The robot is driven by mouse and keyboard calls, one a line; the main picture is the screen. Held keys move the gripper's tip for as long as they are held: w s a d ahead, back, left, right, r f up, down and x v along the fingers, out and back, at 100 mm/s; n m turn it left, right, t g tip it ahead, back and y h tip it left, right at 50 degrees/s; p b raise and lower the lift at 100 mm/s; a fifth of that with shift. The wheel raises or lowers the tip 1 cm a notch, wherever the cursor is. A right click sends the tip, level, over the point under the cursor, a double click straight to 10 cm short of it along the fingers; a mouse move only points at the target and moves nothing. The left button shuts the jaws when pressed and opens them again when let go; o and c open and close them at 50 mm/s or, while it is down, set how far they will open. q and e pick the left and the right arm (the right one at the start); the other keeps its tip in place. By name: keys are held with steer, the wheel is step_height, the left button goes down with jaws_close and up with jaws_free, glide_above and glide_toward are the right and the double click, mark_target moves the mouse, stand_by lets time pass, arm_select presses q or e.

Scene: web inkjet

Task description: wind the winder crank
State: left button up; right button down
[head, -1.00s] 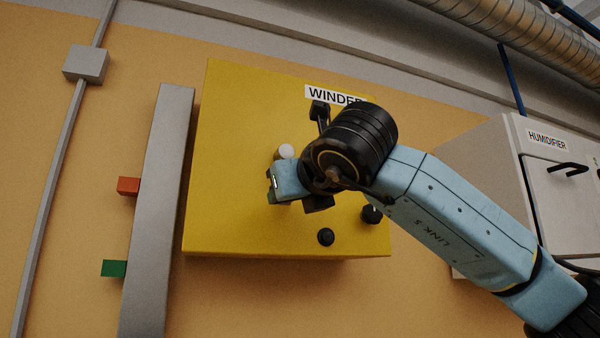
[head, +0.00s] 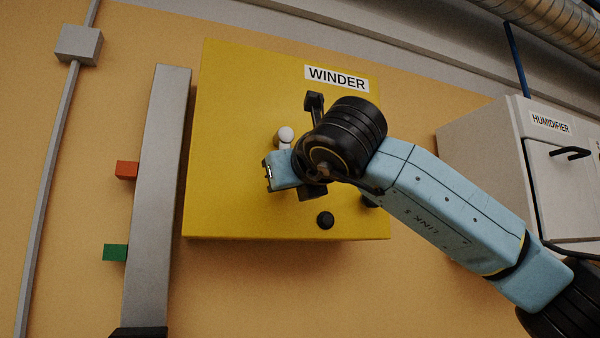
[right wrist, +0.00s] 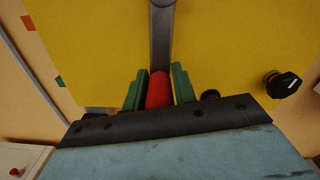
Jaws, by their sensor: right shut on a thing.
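The yellow winder box (head: 235,200) is on the wall, labelled WINDER. My right gripper (head: 268,173) is in front of its face, seen from the side. In the right wrist view my right gripper (right wrist: 158,92) has its green fingers closed on both sides of the red crank handle (right wrist: 158,90). The grey crank arm (right wrist: 162,35) runs up from the handle in that view. In the head view a pale rounded piece (head: 286,134), likely the crank's upper end, shows just above the gripper. The handle is hidden there. My left gripper is not visible.
A black knob (head: 325,220) sits low on the box. A marked black knob (right wrist: 283,84) shows in the right wrist view. A grey post (head: 158,200) with red (head: 127,169) and green (head: 115,252) blocks stands left. The humidifier cabinet (head: 480,160) is right.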

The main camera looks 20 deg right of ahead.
steer(key=c, duration=1)
jaws_free()
steer(key=shift+s+f+b, duration=0.15)
steer(key=shift+s+b, duration=0.35)
steer(key=shift+b, duration=0.05)
steer(key=s+b, duration=0.2)
steer(key=s, duration=0.1)
steer(key=shift+s+b, duration=0.25)
steer(key=shift+b, duration=0.05)
steer(key=shift+s+d+b, duration=0.1)
steer(key=shift+s+b, duration=0.5)
steer(key=shift+s, duration=0.65)
